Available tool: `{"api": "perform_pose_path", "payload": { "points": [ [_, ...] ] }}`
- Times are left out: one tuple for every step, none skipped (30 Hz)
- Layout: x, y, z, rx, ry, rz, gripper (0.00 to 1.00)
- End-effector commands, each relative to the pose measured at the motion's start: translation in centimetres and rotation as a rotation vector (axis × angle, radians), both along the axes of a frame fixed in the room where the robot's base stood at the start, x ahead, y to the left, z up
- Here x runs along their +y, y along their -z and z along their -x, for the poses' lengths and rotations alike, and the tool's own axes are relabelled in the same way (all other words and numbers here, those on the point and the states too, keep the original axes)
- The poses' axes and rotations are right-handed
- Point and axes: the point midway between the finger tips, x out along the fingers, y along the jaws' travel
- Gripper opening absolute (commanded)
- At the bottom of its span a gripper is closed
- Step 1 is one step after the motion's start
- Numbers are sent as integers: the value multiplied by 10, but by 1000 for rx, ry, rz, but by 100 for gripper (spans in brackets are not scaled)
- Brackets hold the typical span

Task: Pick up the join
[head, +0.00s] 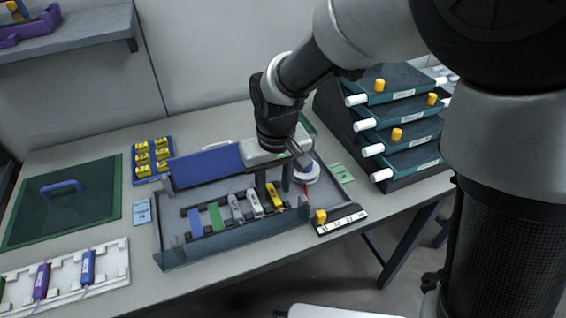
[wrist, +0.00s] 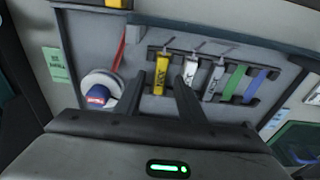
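My gripper (head: 274,186) is over the grey tray (head: 200,252), fingers pointing down. In the wrist view its two dark fingers (wrist: 162,82) stand apart with nothing held. A yellow piece (head: 276,197) lies on a dark rack in the tray; in the wrist view the yellow piece (wrist: 161,73) shows between the fingers, with a gap on each side. Beside it on the rack are a white piece (wrist: 190,72), a grey piece (wrist: 214,82), a green strip (wrist: 234,82) and a blue strip (wrist: 256,84). I cannot tell which of these is the join.
A white spool (wrist: 100,90) sits in the tray beside the rack. A blue raised panel (head: 205,168) stands along the tray's back. A stack of teal drawers (head: 408,110) rises to the right.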

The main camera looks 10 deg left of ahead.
Motion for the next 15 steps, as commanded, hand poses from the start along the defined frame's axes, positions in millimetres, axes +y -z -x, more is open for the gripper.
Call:
{"api": "perform_pose_path", "payload": {
  "points": [
    [1, 10, 0, 2, -1, 1, 36],
    [1, 12, 0, 0, -1, -1, 36],
    [1, 14, -1, 0, -1, -1, 36],
    [1, 14, -1, 0, -1, -1, 36],
    [1, 14, -1, 0, -1, -1, 36],
    [1, 13, -1, 0, -1, -1, 36],
    [1, 13, -1, 0, -1, -1, 36],
    [1, 13, -1, 0, -1, -1, 36],
    [1, 13, -1, 0, -1, -1, 36],
    [1, 13, -1, 0, -1, -1, 33],
    [1, 13, -1, 0, -1, -1, 28],
    [1, 13, -1, 0, -1, -1, 21],
    [1, 13, -1, 0, -1, -1, 16],
    [1, 13, -1, 0, -1, -1, 11],
    [1, 13, -1, 0, -1, -1, 4]
  ]
}}
